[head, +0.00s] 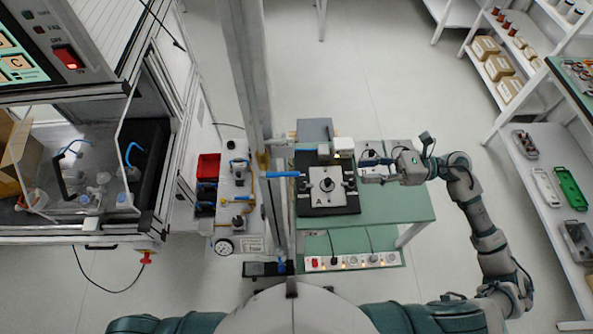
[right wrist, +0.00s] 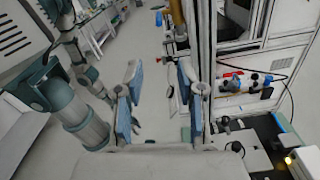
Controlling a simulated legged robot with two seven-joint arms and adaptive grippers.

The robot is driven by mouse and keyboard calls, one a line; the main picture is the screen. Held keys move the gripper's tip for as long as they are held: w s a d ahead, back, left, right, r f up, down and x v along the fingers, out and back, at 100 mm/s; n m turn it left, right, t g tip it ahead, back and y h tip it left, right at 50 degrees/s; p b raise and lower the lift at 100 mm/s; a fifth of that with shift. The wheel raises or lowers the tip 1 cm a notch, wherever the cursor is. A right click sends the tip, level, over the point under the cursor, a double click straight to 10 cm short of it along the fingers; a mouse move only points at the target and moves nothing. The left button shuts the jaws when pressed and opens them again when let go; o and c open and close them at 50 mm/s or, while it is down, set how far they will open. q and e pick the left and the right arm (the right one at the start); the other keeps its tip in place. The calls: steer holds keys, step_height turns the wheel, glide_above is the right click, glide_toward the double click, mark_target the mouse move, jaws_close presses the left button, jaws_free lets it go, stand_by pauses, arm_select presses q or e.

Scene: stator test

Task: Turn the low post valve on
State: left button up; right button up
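A grey upright post (head: 254,75) runs down the head view. A blue lever (head: 282,174) lies sideways across the post; a smaller blue part (head: 281,265) shows low at its foot. I cannot tell for certain which is the low post valve's handle. My right gripper (head: 364,171) is right of the post, over the green table and apart from the blue lever. In the right wrist view its two blue-padded fingers (right wrist: 158,101) stand apart with nothing between them. My left gripper is not in view.
A black plate fixture (head: 313,206) sits on the green table (head: 402,208), right of the post. A valve board (head: 226,228) with a gauge and a yellow handle stands left of it. A power strip (head: 352,262) is in front. Open floor lies beyond the table.

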mark_target(294, 172)
steer(key=a+p, duration=0.1)
steer(key=a, duration=0.4)
steer(key=a+p, duration=0.2)
steer(key=a, duration=0.4)
steer(key=a+p, duration=0.2)
steer(key=a, duration=0.4)
steer(key=shift+r, duration=0.3)
steer(key=shift+a+f, duration=0.1)
steer(key=shift+a, duration=0.15)
steer(key=shift+d+f+p, duration=0.1)
steer(key=shift+d+p, duration=0.25)
steer(key=shift+d, duration=0.25)
steer(key=shift+a, duration=0.7)
steer(key=c, duration=0.6)
steer(key=shift+s+a, duration=0.1)
steer(key=shift+a, duration=0.1)
jaws_close()
steer(key=shift+d, duration=0.1)
